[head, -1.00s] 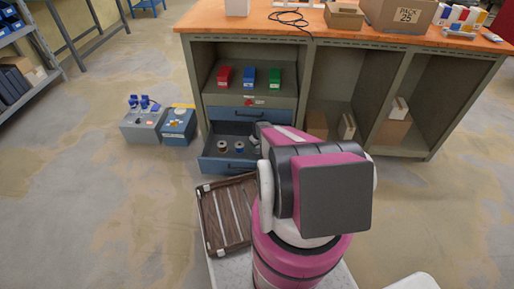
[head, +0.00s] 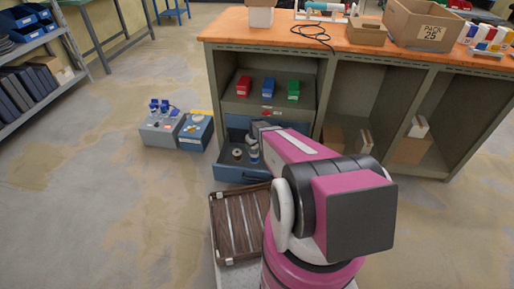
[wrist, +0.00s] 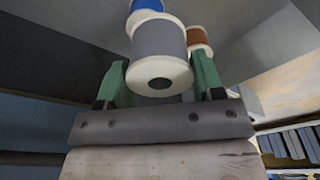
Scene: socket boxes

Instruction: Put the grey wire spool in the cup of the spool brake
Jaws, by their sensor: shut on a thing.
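In the wrist view the grey wire spool (wrist: 160,45), with white flanges, sits between the green fingers of my gripper (wrist: 160,82), which is shut on it. A blue spool (wrist: 146,5) and a copper-brown spool (wrist: 197,37) show just behind it. In the head view my gripper (head: 256,142) is at the open blue drawer (head: 240,174) under the bench, largely hiding the grey spool. The brown spool (head: 237,154) stands in the drawer to its left. I cannot tell whether the grey spool is lifted. I cannot clearly make out the spool brake's cup.
Red, blue and green bins (head: 268,88) stand on the shelf above the drawer. Cartons (head: 417,24) and other items lie on the orange bench top (head: 345,43). A slatted brown tray (head: 240,224) is beside my arm. Two boxes (head: 176,130) stand on the floor at left, with clear floor around them.

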